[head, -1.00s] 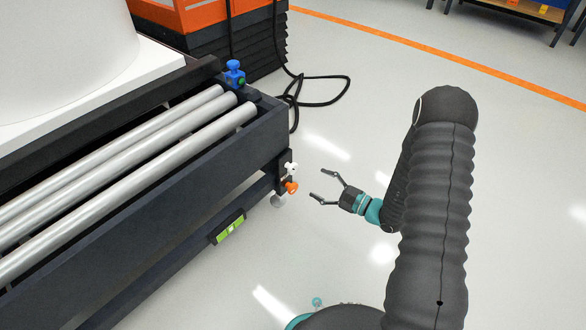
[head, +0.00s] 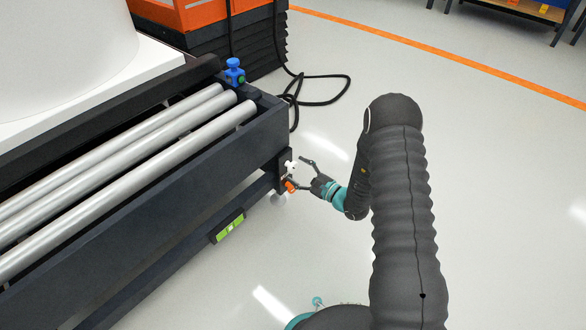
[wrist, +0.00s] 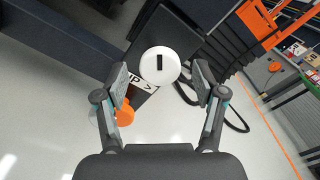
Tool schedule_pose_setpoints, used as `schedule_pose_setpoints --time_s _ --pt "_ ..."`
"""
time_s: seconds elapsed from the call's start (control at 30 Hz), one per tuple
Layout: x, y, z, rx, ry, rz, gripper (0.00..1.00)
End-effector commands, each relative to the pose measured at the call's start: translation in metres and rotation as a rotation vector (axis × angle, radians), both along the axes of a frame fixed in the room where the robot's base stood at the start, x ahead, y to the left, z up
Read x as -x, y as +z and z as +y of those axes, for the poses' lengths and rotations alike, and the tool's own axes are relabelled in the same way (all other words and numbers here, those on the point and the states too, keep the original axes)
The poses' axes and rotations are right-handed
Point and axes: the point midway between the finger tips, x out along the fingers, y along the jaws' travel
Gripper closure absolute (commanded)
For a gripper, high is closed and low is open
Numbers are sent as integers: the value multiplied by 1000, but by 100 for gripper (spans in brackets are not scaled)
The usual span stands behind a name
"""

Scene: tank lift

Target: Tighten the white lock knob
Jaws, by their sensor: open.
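The white lock knob (head: 291,167) sits on the corner post at the right end of the dark roller frame. In the wrist view the knob (wrist: 159,65) is a round white disc with a black slot, standing upright in the picture. My gripper (head: 297,172) is open beside the knob in the head view. In the wrist view its two fingers (wrist: 161,82) stand on either side of the knob, with gaps to it. An orange knob (head: 290,186) is just below the white one; it also shows near the left finger in the wrist view (wrist: 125,113).
A label plate (wrist: 142,90) is behind the white knob. A green level (head: 230,227) is on the frame's lower rail. A blue valve-like part (head: 234,72) is on the frame's top corner. A black cable (head: 318,90) lies on the floor behind. Floor to the right is clear.

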Motion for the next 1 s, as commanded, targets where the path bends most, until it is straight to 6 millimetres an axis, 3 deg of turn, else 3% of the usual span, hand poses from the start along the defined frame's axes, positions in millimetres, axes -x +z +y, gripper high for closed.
schedule_pose_setpoints --time_s 0.2,0.57,0.8,1.0 --pt "-13 0 16 0 1 0 30" --pt "-15 0 19 1 0 1 30" --pt "-15 0 19 0 0 2 90" --pt "-15 0 19 -2 0 5 91"
